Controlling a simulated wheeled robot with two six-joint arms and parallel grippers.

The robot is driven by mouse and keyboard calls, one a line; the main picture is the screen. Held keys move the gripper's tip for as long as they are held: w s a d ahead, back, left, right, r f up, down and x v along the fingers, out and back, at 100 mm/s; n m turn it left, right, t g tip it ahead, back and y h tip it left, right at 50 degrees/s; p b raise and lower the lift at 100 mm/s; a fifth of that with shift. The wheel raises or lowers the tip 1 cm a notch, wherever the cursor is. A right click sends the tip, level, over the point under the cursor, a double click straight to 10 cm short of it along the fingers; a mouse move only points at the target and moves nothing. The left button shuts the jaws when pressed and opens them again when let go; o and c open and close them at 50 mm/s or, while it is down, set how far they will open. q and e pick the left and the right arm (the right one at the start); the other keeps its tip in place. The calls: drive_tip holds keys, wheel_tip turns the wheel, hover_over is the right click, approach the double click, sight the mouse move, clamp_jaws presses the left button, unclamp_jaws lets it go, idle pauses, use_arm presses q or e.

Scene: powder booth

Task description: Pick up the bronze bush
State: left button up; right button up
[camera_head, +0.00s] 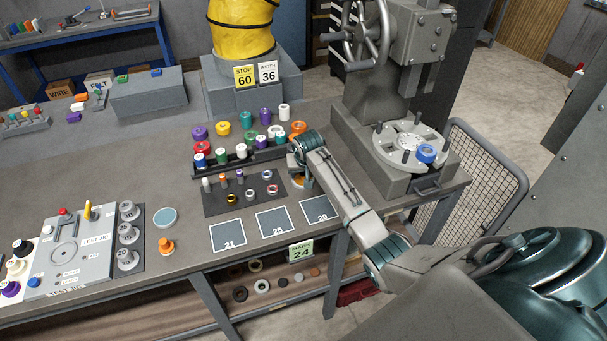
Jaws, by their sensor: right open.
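My right arm reaches in from the lower right, and its gripper (298,177) points down over the bench beside the right end of the dark mat. The gripper is open. A bronze-orange round piece (298,183) shows at its fingertips, partly hidden by them; it looks like the bronze bush, but I cannot tell whether the fingers touch it. Small bushes and rings stand on the dark mat (215,207), among them an orange-topped one (224,182) and a yellow-orange ring (231,199). My left gripper is not in view.
A rack of coloured spools (223,128) stands just behind the mat. A grey press (372,130) with a round indexing plate (397,140) stands to the right. Numbered pads (228,235) lie in front of the mat. A test jig (75,250) sits at the left.

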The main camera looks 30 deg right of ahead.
drive_tip(key=shift+c, duration=0.4)
drive_tip(key=c, duration=1)
drive_tip(key=shift+r, duration=0.1)
